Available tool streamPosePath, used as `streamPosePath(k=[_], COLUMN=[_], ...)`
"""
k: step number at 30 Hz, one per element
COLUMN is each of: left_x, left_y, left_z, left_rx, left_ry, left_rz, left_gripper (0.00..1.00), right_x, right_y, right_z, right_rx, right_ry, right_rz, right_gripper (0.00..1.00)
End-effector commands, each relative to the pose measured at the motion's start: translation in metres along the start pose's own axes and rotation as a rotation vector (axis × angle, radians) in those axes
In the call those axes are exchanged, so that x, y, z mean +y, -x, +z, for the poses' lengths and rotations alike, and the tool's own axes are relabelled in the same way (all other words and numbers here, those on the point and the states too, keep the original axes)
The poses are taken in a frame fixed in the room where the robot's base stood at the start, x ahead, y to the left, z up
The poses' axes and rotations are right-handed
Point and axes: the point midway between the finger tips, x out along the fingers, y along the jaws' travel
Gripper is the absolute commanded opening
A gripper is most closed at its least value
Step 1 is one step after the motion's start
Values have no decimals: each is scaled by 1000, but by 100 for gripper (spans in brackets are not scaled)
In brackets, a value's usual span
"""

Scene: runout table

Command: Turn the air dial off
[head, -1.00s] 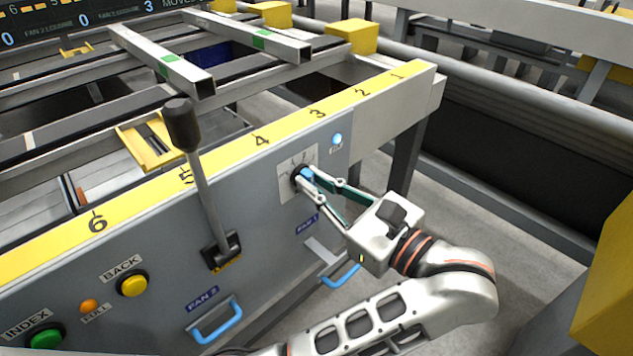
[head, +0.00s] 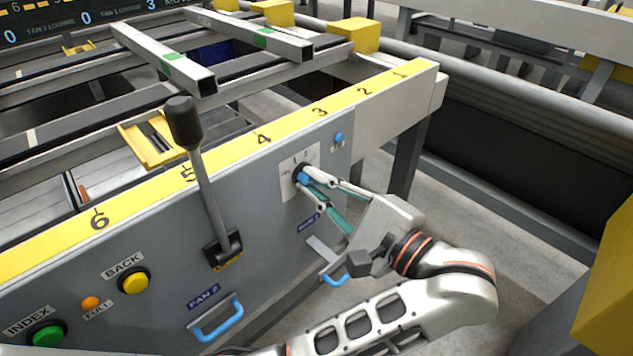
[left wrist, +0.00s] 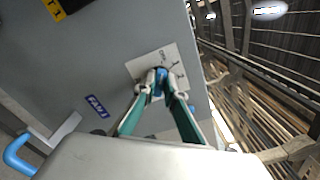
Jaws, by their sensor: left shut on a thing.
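The air dial (head: 303,178) is a blue knob on a dark base, on a pale plate (head: 287,190) with printed marks, on the grey side panel. My left gripper (head: 308,178) has its two fingers closed on the knob. The left wrist view shows the blue knob (left wrist: 161,76) between the fingertips (left wrist: 160,88); the fingers hide part of it. The exact mark the knob points to cannot be read. A small blue lamp (head: 339,138) beside the plate looks dark. My right gripper is not in view.
A black-knobbed lever (head: 206,185) stands out from the panel left of the dial. Blue handles (head: 218,320) lie below, with yellow (head: 134,281) and green (head: 47,336) buttons at lower left.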

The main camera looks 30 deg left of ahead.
Motion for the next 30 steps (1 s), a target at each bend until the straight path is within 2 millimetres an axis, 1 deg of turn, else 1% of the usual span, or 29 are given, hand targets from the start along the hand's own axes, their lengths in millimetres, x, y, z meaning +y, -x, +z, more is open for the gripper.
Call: streamPosePath(k=[7,21,22,23,24,30], left_x=[0,0,0,0,0,0], left_y=[0,0,0,0,0,0], left_z=[0,0,0,0,0,0], left_rx=[1,0,0,0,0,0], left_ry=[63,74,74,74,74,73], left_rz=[1,0,0,0,0,0], left_gripper=[0,0,15,23,27,27], right_x=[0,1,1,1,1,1], right_y=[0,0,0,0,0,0], right_z=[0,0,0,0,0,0], right_rx=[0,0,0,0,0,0], right_ry=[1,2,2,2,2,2], right_rz=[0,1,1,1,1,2], right_gripper=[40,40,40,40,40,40])
